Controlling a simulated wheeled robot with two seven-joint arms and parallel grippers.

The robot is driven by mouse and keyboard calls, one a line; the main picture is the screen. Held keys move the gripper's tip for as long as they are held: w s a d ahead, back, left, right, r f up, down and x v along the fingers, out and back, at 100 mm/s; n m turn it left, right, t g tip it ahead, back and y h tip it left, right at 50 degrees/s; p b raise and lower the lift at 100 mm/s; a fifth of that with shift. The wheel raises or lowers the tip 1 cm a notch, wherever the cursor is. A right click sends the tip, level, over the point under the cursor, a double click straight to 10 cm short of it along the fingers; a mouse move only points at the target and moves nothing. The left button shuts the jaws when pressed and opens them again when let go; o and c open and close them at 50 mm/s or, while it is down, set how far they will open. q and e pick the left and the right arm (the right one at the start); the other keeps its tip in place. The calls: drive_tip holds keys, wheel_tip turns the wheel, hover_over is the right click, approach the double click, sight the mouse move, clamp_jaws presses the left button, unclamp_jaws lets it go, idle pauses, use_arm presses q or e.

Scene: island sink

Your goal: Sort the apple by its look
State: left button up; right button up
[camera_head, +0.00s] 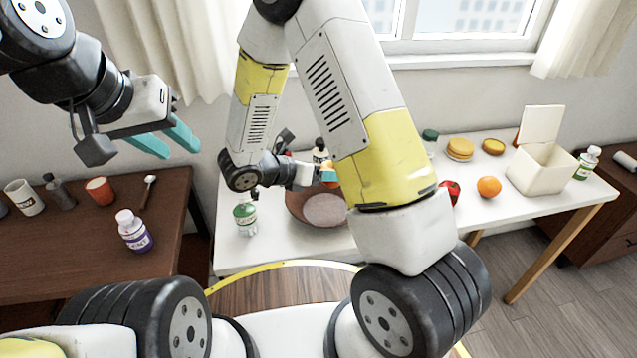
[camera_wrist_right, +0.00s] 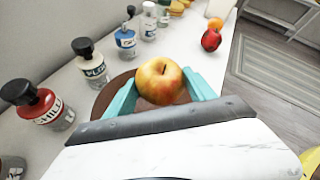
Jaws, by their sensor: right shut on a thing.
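A yellow apple with a red blush (camera_wrist_right: 158,82) sits between the teal fingers of my right gripper (camera_wrist_right: 162,98), which is shut on it. In the head view my right gripper (camera_head: 318,177) is over a brown round dish (camera_head: 297,205) on the white table, and my arm hides most of the apple there. The dish also shows beneath the apple in the right wrist view (camera_wrist_right: 102,100). My left gripper (camera_head: 167,140) is open and empty, raised above the dark table at the left.
A red fruit (camera_head: 450,189), an orange (camera_head: 489,187) and a cream bin with its lid up (camera_head: 535,172) stand on the white table (camera_head: 480,222). Several bottles line the back. The dark table (camera_head: 85,258) holds a mug (camera_head: 25,198), a red cup (camera_head: 100,190) and a purple-labelled bottle (camera_head: 134,232).

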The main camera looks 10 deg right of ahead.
drive_tip(key=shift+f, duration=2.6)
drive_tip(key=o, duration=1.6)
drive_tip(key=shift+r, duration=0.5)
wheel_tip(320, 180, up, 3)
drive_tip(key=s+a+r, duration=0.1)
drive_tip(key=s+a, duration=0.3)
drive_tip(key=s, duration=1.1)
drive_tip(key=shift+s, duration=0.25)
